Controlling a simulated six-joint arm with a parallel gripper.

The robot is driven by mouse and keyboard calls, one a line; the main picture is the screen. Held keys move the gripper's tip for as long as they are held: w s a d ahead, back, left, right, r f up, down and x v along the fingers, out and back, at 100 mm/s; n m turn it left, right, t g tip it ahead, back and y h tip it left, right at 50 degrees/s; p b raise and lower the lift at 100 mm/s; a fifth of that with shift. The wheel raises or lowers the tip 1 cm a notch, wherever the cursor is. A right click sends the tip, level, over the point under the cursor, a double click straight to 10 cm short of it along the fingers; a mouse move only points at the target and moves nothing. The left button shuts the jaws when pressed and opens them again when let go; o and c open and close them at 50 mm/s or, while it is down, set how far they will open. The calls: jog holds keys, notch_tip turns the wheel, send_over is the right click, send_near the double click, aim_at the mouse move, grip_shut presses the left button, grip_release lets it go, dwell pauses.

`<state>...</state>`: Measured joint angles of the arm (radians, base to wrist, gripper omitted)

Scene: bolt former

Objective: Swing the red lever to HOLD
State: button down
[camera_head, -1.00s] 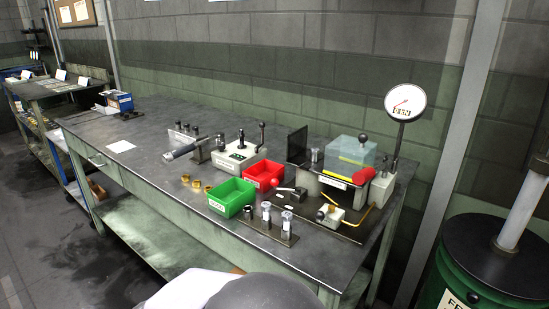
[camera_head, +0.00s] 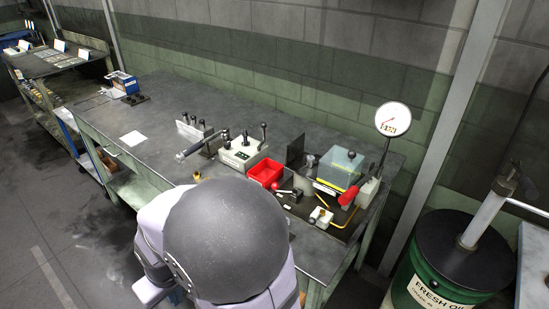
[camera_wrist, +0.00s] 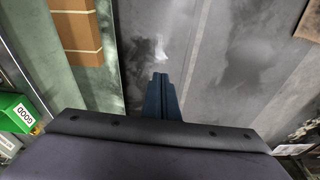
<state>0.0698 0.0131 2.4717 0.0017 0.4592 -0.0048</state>
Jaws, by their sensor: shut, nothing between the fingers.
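A red lever grip (camera_head: 349,195) slants at the right end of the bench, beside the clear-covered machine (camera_head: 347,165) and below the round dial gauge (camera_head: 393,119). No HOLD marking can be read. A smaller red ball knob (camera_head: 275,186) sits just right of the red bin. My gripper (camera_wrist: 160,76) shows in the wrist view, shut and empty, over the floor beside the bench and apart from the lever. It is hidden in the head view, where my arm fills the lower middle.
A red bin (camera_head: 265,172) and a grey box with a black-knobbed lever (camera_head: 241,155) stand left of the machine. The green bin (camera_wrist: 16,113) shows at the wrist view's left edge. A green oil drum (camera_head: 440,275) stands right of the bench. The bench's left part is mostly clear.

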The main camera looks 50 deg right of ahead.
jog(key=w+d+r+m+p, duration=0.2)
jog(key=w+d+r, duration=0.15)
jog(key=d, duration=0.35)
jog(key=w+d+r+m+h+p, duration=0.1)
jog(key=w+d+r, duration=0.25)
jog(key=d, duration=0.25)
jog(key=w+d+r+m+p, duration=0.2)
jog(key=w+d+r, duration=0.15)
jog(key=d, duration=0.35)
jog(key=s+d+r+m+h, duration=0.1)
jog(key=s+d+r+m, duration=0.1)
jog(key=d, duration=0.9)
jog(key=s+d+r+m+h, duration=0.1)
jog(key=s+d+r, duration=0.3)
jog(key=d, duration=0.8)
jog(key=shift+s+d+r+m, duration=0.15)
jog(key=shift+s+r+m, duration=0.3)
jog(key=shift+m, duration=0.25)
jog(key=shift+f, duration=0.15)
jog(key=shift+s+a+f+p, duration=0.1)
jog(key=shift+f+p, duration=1.1)
jog(key=shift+f, duration=1.4)
jog(key=shift+a+f+p, duration=0.1)
jog(key=shift+f+p, duration=1.05)
jog(key=shift+f, duration=1.45)
